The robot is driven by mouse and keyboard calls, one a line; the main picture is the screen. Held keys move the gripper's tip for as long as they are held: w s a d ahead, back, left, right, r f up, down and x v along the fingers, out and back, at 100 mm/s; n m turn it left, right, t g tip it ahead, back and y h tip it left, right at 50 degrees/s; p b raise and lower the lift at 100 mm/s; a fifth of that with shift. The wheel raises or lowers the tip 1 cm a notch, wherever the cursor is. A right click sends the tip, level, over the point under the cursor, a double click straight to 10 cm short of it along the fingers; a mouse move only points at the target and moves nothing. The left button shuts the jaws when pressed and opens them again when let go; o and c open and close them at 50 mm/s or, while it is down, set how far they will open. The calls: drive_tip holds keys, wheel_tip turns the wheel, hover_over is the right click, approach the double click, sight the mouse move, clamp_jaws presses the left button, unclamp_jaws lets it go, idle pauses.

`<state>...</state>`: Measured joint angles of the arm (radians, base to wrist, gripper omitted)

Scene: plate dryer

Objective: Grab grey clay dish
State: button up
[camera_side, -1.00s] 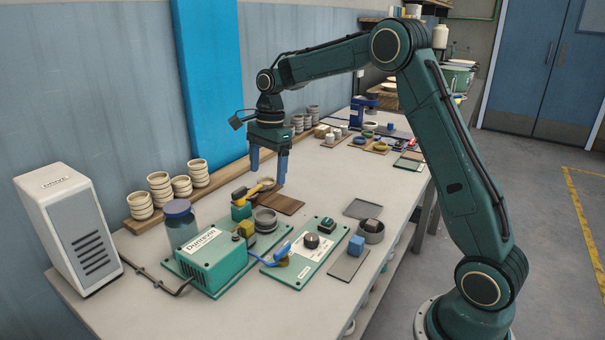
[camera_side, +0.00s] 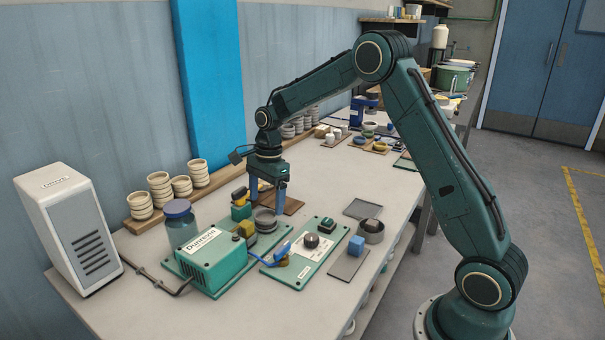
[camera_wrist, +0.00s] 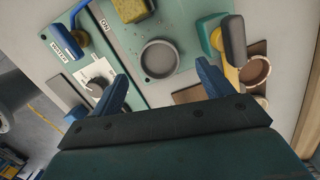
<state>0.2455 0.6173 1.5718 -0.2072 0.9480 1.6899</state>
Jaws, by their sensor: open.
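A round grey clay dish (camera_side: 264,222) sits on the green plate of the dryer, beside its yellow block. In the wrist view the dish (camera_wrist: 160,60) appears empty, just ahead of and between my fingers. My gripper (camera_side: 266,199) is open with its blue fingers pointing down, close above the dish. In the wrist view my gripper (camera_wrist: 162,76) has one finger on each side of the dish's near edge, holding nothing. I cannot tell whether a finger touches the dish.
A black-and-yellow handled part on a green block (camera_side: 241,205) stands close to the gripper. A brown board (camera_side: 290,205) holds a brownish dish (camera_wrist: 255,71). The teal dryer box (camera_side: 213,262), blue-lidded jar (camera_side: 180,225) and green control panel (camera_side: 308,255) are nearby.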

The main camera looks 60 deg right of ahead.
sight(265, 220)
drive_tip(key=shift+a+f, duration=0.15)
drive_tip(key=shift+f, duration=0.8)
drive_tip(key=shift+a+f, duration=0.1)
drive_tip(key=shift+f, duration=0.8)
drive_tip(key=c, duration=1.1)
